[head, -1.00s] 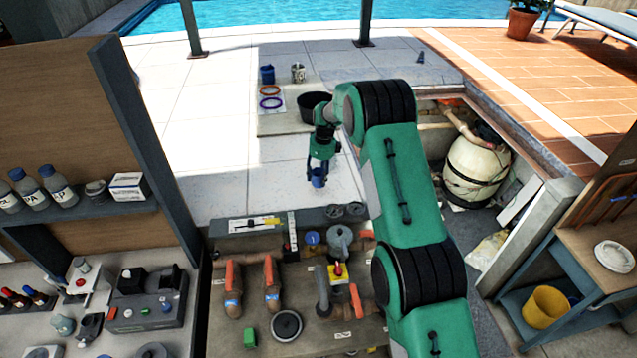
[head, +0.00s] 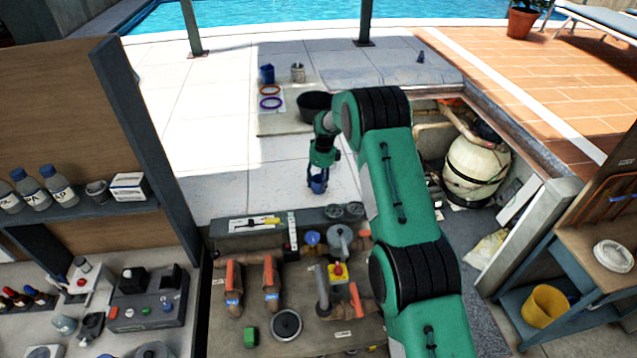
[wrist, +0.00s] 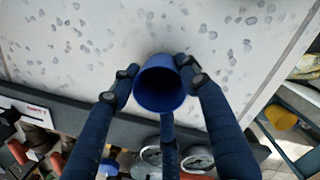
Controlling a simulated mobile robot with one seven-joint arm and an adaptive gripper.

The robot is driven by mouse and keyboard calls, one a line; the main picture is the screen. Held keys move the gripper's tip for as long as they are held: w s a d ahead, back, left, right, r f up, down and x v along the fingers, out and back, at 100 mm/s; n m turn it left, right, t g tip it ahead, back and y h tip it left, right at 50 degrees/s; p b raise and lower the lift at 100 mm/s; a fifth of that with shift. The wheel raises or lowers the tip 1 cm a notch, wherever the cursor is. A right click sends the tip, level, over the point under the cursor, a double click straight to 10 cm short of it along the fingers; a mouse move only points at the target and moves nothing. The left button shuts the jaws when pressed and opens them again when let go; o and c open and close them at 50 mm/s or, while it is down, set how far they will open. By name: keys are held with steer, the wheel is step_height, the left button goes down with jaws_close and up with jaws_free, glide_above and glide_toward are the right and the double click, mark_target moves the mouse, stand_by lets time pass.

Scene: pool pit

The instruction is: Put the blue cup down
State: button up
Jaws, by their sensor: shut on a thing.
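The blue cup (head: 319,186) is between the fingers of my gripper (head: 318,178), over the pale paving just behind the back edge of the pipe bench. In the wrist view the cup (wrist: 160,90) shows its round open mouth to the camera. The dark blue fingers of my gripper (wrist: 160,76) are shut on it from both sides, with a third finger below it. The pale speckled paving (wrist: 90,40) lies behind the cup. I cannot tell whether the cup's base touches it.
A dark ledge (head: 262,224) with tools and round dark parts lies just in front of the cup. A mat with rings (head: 270,103), a dark blue cup (head: 267,74), a metal cup (head: 297,72) and a black tub (head: 313,105) are farther back. Paving to the left is clear.

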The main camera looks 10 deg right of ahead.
steer(key=shift+f, duration=0.1)
steer(key=o, duration=0.9)
steer(key=shift+o, duration=0.2)
step_height(320, 180, up, 12)
steer(key=d+b, duration=0.1)
steer(key=shift+s+b, duration=0.3)
steer(key=shift+b, duration=0.05)
stand_by(0.4)
